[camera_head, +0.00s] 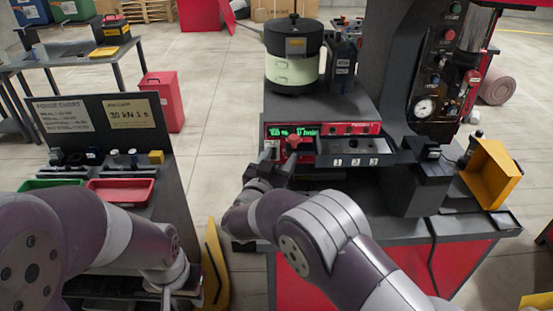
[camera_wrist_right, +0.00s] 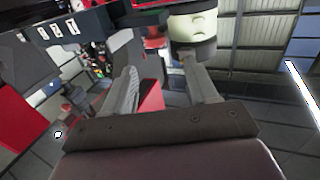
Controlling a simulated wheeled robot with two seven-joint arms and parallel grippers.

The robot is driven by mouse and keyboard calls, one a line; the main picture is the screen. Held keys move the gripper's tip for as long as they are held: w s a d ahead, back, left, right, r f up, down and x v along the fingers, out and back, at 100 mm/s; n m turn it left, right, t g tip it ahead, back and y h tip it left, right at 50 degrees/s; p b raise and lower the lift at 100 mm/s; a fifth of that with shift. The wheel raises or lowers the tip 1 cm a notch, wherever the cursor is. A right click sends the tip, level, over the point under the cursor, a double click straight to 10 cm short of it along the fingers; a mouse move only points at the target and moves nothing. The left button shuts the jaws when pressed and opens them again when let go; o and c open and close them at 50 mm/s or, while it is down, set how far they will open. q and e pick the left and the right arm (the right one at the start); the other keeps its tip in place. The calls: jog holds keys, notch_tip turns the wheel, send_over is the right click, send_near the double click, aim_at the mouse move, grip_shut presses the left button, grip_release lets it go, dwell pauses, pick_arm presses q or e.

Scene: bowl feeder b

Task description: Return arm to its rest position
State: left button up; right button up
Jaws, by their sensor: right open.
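My right arm reaches in from the lower right in the head view. Its gripper (camera_head: 270,165) is beside the left front of the red controller (camera_head: 330,128) with a green display. In the right wrist view the right gripper (camera_wrist_right: 160,65) has its two fingers spread, with no object held between them. A cream and black bowl feeder (camera_head: 291,68) stands on the machine bench behind the controller; its cream body (camera_wrist_right: 193,27) shows beyond the fingers. My left gripper (camera_head: 167,290) is low at the left, mostly hidden by its wrist and the frame edge.
A block with slots labelled 1, 2, 3 (camera_head: 354,160) sits right of my right gripper. A green tray (camera_head: 48,184) and a red tray (camera_head: 121,190) lie on the left station.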

jog(key=s+a+f+n+g+y, duration=0.45)
jog(key=a+f+y, duration=0.3)
jog(key=f, duration=0.25)
jog(key=s+d+f+n+g+y, duration=0.1)
jog(key=s+d+f+g+y, duration=0.1)
jog(key=s+d+f+g, duration=0.25)
jog(key=s+d+r+g+h, duration=0.1)
jog(key=s+d+r+g, duration=0.1)
jog(key=s+d, duration=0.8)
jog(key=s+d+r+m+g+h, duration=0.1)
jog(key=s+d+r+g+h, duration=0.1)
jog(key=s+d, duration=0.9)
jog(key=d+r+g, duration=0.1)
jog(key=g, duration=0.1)
jog(key=shift+s+g, duration=0.3)
